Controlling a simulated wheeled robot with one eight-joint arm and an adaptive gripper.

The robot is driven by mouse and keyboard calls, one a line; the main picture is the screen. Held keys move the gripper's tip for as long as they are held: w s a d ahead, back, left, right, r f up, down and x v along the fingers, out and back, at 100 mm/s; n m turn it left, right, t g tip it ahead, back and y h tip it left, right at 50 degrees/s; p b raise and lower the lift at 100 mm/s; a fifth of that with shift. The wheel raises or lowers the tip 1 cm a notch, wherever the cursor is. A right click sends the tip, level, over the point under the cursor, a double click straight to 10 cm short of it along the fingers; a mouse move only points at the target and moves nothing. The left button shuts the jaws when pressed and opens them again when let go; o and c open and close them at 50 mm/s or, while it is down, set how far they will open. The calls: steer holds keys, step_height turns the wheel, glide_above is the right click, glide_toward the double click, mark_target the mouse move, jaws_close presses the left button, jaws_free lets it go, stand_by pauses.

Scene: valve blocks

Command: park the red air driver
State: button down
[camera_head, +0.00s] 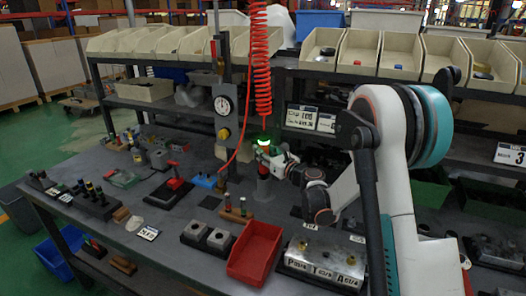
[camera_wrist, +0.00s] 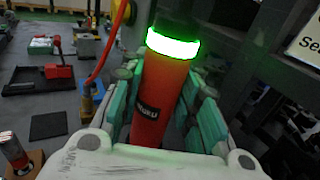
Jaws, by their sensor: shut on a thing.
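The red air driver (camera_head: 263,171) is upright above the bench in the head view, with a glowing green ring near its top. In the wrist view the driver (camera_wrist: 160,95) is a red cylinder with a dark label, standing between the teal finger pads. My gripper (camera_head: 277,160) is shut on the driver's body; its fingers also show in the wrist view (camera_wrist: 165,100). The driver's lower end is hidden in the wrist view. I cannot tell whether its bottom touches anything. A red coiled hose (camera_head: 262,60) hangs above it.
A dark post carries a round gauge (camera_head: 223,105) just left of the driver. A red tray (camera_head: 255,250), a valve block (camera_head: 323,258) and a black base with a red handle (camera_head: 172,186) lie on the bench. Beige bins (camera_head: 360,52) line the shelf behind.

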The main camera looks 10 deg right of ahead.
steer(key=shift+f, duration=0.9)
steer(key=c, duration=1.1)
jaws_free()
steer(key=v, duration=1.2)
steer(key=shift+s, duration=0.1)
